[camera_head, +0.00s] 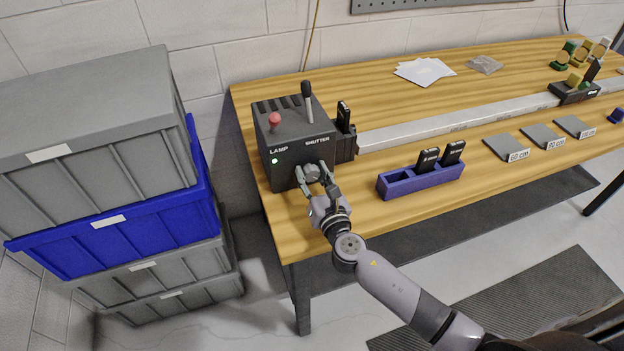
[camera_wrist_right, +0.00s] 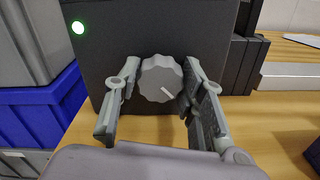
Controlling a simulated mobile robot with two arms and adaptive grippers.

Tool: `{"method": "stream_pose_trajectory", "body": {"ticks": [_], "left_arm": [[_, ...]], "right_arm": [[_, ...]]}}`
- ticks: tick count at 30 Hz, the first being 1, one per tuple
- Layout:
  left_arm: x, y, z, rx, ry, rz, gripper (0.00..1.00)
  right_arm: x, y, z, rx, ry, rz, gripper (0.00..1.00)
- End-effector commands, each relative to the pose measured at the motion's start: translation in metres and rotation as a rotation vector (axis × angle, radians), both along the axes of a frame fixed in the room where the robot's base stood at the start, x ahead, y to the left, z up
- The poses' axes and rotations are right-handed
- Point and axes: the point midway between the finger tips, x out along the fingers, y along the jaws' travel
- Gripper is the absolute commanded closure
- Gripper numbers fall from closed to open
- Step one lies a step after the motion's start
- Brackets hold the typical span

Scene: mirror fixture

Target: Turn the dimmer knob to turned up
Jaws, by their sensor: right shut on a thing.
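The dimmer knob (camera_wrist_right: 160,79) is a grey, fluted dial with a white pointer line on the front face of a black lamp box (camera_head: 284,151). In the wrist view the pointer line points to the lower right. My right gripper (camera_head: 316,177) is at the front of the box with its fingers on either side of the knob, shut on it. In the wrist view the right gripper (camera_wrist_right: 160,88) shows one finger on each side of the knob. A green light (camera_wrist_right: 78,28) is lit on the box. My left gripper is not in view.
A purple holder (camera_head: 396,187) with black pieces stands to the right. A rail (camera_head: 430,128) runs right from the box. Stacked crates (camera_head: 110,225) stand left of the table.

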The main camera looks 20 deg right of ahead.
Motion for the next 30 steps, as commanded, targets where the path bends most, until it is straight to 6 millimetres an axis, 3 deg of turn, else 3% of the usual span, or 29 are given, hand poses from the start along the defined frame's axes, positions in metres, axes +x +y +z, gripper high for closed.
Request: {"method": "stream_pose_trajectory", "body": {"ticks": [12, 30], "left_arm": [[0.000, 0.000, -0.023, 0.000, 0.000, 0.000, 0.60], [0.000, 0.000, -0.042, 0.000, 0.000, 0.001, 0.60]], "right_arm": [[0.000, 0.000, -0.002, 0.398, 0.013, -0.001, 0.91], [0.000, -0.001, -0.001, 0.965, 0.033, -0.001, 0.91]]}}
